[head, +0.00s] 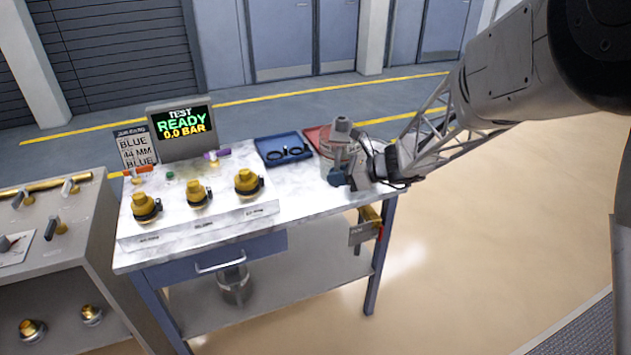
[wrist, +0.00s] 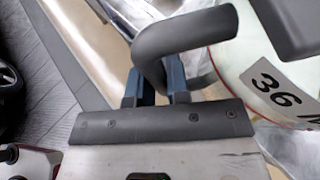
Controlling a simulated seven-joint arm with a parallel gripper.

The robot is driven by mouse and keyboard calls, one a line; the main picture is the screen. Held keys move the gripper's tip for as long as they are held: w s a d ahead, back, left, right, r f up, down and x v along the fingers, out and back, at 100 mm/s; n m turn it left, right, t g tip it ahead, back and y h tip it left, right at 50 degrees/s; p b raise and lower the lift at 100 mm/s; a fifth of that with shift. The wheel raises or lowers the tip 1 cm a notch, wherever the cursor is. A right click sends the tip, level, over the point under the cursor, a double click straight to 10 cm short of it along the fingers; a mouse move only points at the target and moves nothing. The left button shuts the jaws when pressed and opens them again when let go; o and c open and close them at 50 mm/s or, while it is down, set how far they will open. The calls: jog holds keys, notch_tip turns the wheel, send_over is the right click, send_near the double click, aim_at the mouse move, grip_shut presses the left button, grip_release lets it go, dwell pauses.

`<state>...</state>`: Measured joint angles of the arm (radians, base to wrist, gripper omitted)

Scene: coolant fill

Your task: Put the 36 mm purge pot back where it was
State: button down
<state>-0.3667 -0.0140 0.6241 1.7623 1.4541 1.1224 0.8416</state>
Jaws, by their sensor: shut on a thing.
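The 36 mm purge pot (head: 341,150) is at the right end of the marble-topped bench, pale-bodied with a grey top. In the wrist view its label on the pot (wrist: 283,88) reads "36" and part of an M. Its dark loop handle (wrist: 186,28) comes down between the blue fingers of my gripper (wrist: 160,85). My gripper is shut on this handle; it shows in the head view (head: 343,180) at the near side of the pot. My gripper and arm hide part of the pot. I cannot tell whether its base touches the bench.
A red tray (head: 318,134) lies partly behind the pot. A blue tray (head: 272,160) with dark rings is left of it. Several yellow-capped fittings (head: 197,193) line the bench front. Another metal pot (head: 235,284) stands on the lower shelf. A screen (head: 182,130) reads "TEST READY 0.0 BAR".

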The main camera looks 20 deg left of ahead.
jog(key=s+a+f+n+g, duration=0.1)
jog(key=s+f+g, duration=0.1)
jog(key=s+f, duration=0.3)
jog(key=s, duration=0.4)
jog(key=shift+s+a+f+n, duration=0.3)
jog(key=shift+n, duration=0.1)
jog(key=w+a+f, duration=0.1)
jog(key=w+a, duration=0.8)
jog(key=w, duration=0.3)
jog(key=shift+w+a+f, duration=0.25)
jog(key=shift+w+a, duration=0.1)
jog(key=shift+a, duration=0.05)
jog(key=shift+f, duration=1.9)
jog(key=c, duration=1.1)
grip_release()
